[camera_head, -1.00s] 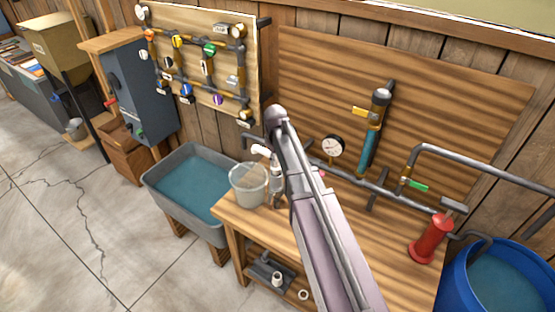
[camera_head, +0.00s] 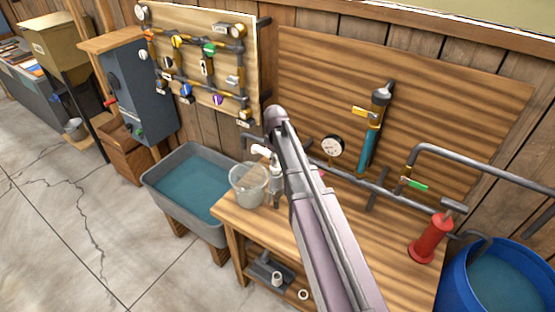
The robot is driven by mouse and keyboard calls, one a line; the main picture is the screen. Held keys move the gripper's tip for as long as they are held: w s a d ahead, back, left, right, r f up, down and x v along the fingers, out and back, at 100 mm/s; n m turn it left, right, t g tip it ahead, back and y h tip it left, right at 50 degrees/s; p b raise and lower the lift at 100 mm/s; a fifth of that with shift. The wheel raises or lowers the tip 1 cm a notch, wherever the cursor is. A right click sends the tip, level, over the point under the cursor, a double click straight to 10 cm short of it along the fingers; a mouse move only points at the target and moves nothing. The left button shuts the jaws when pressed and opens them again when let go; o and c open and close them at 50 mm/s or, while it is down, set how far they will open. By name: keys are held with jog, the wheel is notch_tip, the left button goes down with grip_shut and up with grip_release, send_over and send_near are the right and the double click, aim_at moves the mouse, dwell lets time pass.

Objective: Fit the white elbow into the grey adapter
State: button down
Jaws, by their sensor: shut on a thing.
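My gripper (camera_head: 277,201) points down over the left end of the workbench, just right of a pale bucket. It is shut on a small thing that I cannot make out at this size. My arm crosses the middle of the view and hides part of the bench. A white bent piece (camera_head: 262,150) shows beside my wrist; I cannot tell whether it is the white elbow. A pale upright cylinder (camera_head: 277,279) stands on the shelf under the bench; I cannot tell whether it is the grey adapter.
The bucket (camera_head: 248,184) stands at the left end of the wooden workbench (camera_head: 385,240). A grey water tub (camera_head: 160,185) is to its left. A red cylinder (camera_head: 430,238), wall pipes and a pressure gauge (camera_head: 332,146) are to the right. A blue barrel (camera_head: 457,285) stands beyond.

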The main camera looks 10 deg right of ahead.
jog(key=shift+f+b, duration=1.4)
dwell(1.5)
jog(key=shift+c, duration=1.7)
grip_release()
